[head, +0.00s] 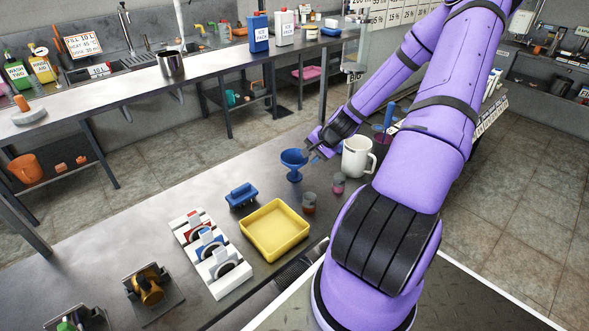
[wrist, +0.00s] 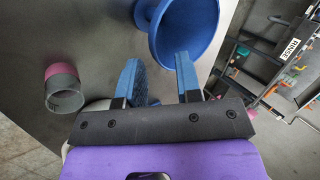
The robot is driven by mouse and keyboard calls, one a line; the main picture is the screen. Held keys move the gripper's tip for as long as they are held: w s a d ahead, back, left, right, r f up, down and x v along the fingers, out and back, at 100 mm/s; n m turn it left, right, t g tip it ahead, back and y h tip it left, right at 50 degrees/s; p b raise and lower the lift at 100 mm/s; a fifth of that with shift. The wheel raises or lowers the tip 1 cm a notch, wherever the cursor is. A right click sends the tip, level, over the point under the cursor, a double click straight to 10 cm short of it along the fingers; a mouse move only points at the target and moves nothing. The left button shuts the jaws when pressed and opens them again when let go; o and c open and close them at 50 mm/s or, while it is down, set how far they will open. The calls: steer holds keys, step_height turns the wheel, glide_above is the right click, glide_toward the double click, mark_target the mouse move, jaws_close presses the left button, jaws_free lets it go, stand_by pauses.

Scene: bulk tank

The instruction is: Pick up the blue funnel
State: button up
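The blue funnel (head: 294,163) stands on the steel table in the head view, wide mouth up on a narrower stem and foot. It also shows at the top of the wrist view (wrist: 186,30), just beyond the fingertips. My gripper (head: 313,156) is right beside the funnel, on its right side in the head view. In the wrist view my gripper (wrist: 158,62) has its two blue-padded fingers apart with nothing between them. The fingertips are close to the funnel's rim; I cannot tell whether they touch it.
A white mug (head: 355,158) stands right of the funnel, under my arm. Small cups (head: 309,203) and (head: 338,184) stand in front. A yellow tray (head: 273,231) and a blue brush-like block (head: 241,195) lie nearer. The table left of the funnel is clear.

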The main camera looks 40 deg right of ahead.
mark_target(293, 168)
steer(key=shift+x, duration=2.35)
steer(key=shift+s, duration=0.1)
jaws_close()
